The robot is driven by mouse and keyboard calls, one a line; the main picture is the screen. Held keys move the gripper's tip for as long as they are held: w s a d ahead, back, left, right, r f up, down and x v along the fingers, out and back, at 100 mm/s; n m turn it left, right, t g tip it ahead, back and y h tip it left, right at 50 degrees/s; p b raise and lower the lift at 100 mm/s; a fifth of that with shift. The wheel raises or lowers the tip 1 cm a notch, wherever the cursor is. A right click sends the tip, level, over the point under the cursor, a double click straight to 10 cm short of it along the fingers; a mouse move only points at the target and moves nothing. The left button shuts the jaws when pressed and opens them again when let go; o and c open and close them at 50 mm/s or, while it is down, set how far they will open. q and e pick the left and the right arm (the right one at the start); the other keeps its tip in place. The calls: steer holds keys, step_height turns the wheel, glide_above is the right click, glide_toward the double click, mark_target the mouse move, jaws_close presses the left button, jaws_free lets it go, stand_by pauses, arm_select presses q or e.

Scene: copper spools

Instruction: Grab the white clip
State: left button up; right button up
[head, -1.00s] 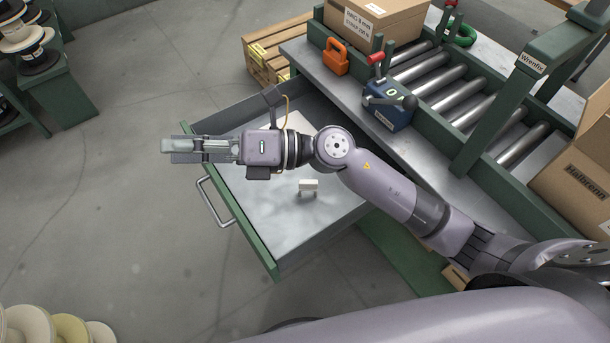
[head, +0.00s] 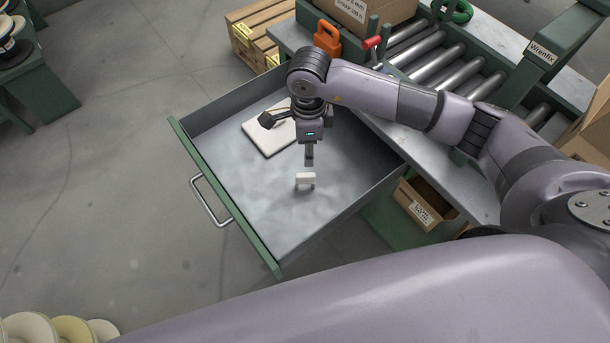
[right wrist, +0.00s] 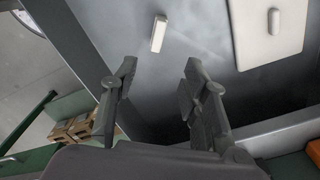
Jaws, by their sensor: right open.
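The white clip (head: 305,179) is a small pale block on the grey floor of the open drawer (head: 250,205). In the right wrist view the white clip (right wrist: 158,33) lies beyond my fingertips, toward the top of the picture. My right gripper (head: 309,160) hangs over the drawer, pointing down, just behind the clip in the head view. In the right wrist view my right gripper (right wrist: 160,78) is open, with nothing between its fingers. My left gripper is not in view.
A flat white plate (head: 265,138) lies in the drawer, partly hidden by my right gripper; the right wrist view shows a small rounded piece (right wrist: 273,20) on it. Drawer walls surround the clip. An orange object (head: 327,40) and a roller conveyor (head: 440,75) stand behind.

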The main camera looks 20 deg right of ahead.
mark_target(305, 175)
step_height(305, 175, down, 8)
steer(key=shift+p, duration=0.5)
steer(key=f, duration=0.2)
steer(key=f+p, duration=0.1)
steer(key=f, duration=0.1)
steer(key=shift+s+a, duration=0.15)
steer(key=shift+a, duration=0.25)
steer(key=shift+f, duration=0.55)
steer(key=shift+c, duration=0.6)
jaws_close()
